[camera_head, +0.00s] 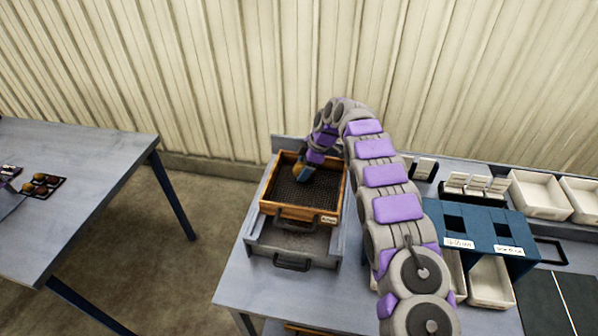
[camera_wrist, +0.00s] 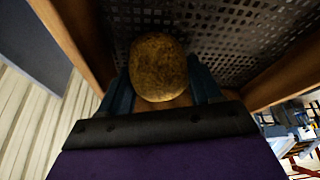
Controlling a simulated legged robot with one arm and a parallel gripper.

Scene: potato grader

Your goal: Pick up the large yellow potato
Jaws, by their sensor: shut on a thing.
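The large yellow potato (camera_wrist: 158,67) shows in the wrist view, brownish yellow and rounded, between the two blue fingers of my gripper (camera_wrist: 160,88). The gripper is shut on it. In the head view my gripper (camera_head: 302,172) is inside the upper left part of a wooden-framed sieve tray (camera_head: 290,212), and a small yellow patch of the potato (camera_head: 297,168) shows by the fingers. The dark perforated mesh lies behind the potato in the wrist view. I cannot tell whether the potato touches the mesh.
The wooden tray sits on a grey unit with a handle (camera_head: 292,264) on the table (camera_head: 232,290). To the right stand a blue two-slot stand (camera_head: 483,228) and white bins (camera_head: 540,194). Another table (camera_head: 90,160) at left holds a dark tray of potatoes (camera_head: 57,187).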

